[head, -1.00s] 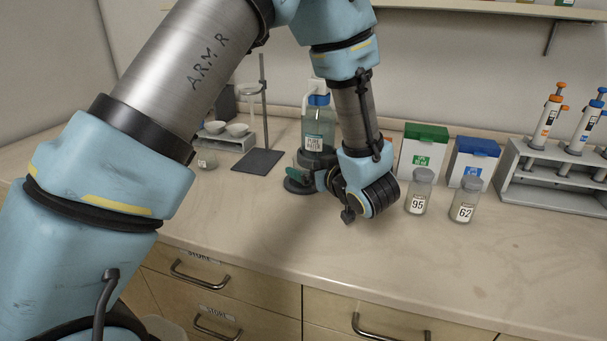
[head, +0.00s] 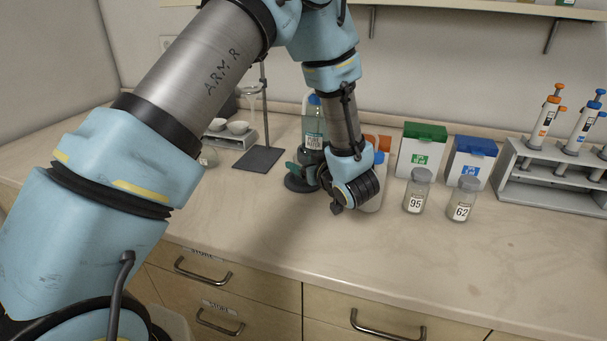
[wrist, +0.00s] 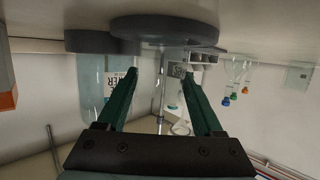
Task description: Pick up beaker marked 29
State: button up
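No marking 29 is readable in either view. A grey-lidded jar marked 95 (head: 417,190) and another marked 62 (head: 463,199) stand upright right of my gripper. My gripper (head: 293,168) is low over the bench, pointing left; its green fingers show beside a round dark base (head: 303,185). In the wrist view, which is upside down, the gripper (wrist: 159,74) is open with nothing held between its fingers.
A pure water bottle (head: 314,125) stands behind my gripper. A retort stand (head: 260,158) and white bowls (head: 238,128) are farther left. Green (head: 422,150) and blue (head: 472,158) boxes and a pipette rack (head: 550,180) are right. The front bench is clear.

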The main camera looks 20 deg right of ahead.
grip_shut()
dwell(0.3)
